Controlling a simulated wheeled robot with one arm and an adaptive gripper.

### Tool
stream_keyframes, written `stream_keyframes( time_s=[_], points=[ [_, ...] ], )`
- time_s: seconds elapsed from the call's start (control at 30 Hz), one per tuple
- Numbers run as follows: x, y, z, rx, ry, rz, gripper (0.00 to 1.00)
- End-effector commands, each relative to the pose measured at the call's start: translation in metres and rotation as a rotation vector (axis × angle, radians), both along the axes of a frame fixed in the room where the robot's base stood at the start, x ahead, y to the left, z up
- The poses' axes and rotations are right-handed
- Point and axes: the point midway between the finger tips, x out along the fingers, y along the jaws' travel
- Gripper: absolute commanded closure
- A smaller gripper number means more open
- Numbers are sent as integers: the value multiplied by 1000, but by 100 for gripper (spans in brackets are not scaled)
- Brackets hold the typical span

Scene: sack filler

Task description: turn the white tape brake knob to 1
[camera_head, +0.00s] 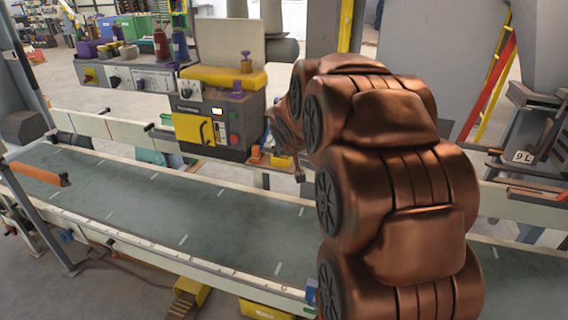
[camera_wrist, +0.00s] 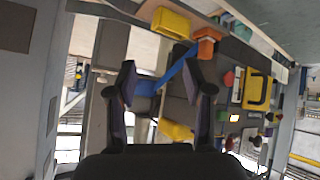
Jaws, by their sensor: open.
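Several small knobs show in the head view. A dark knob on a white plate (camera_head: 186,91) sits at the upper left of the sack machine's control box (camera_head: 214,122). A row of knobs is on the grey panel (camera_head: 125,78) further left. Labels are too small to read, so I cannot tell which is the white tape brake knob or its setting. My gripper is mostly hidden behind my copper arm in the head view, right of the control box. In the wrist view my gripper (camera_wrist: 164,86) is open, with nothing between its fingers; the control box (camera_wrist: 236,92) is to its right.
A conveyor belt (camera_head: 215,215) with pale rails runs across the front. The control box has a yellow handle-like frame (camera_head: 195,129) and buttons. Spools (camera_head: 160,44) and bins stand on top of the left panel. A ladder (camera_head: 490,85) stands at the right.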

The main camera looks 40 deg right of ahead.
Motion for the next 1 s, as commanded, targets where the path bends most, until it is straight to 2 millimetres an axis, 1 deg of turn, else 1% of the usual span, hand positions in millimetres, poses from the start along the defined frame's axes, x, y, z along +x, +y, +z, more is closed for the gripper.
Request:
stream_keyframes(
  time_s=[0.03, 0.2, 0.4, 0.6, 1.0],
  points=[
    [-4, 7, -1, 4, 14, 2, 48],
    [-20, 24, -7, 23, 66, 3, 48],
    [-32, 37, -12, 36, 105, 6, 48],
    [-36, 42, -13, 42, 118, 4, 48],
    [-36, 41, -13, 42, 118, 4, 48]
  ],
)
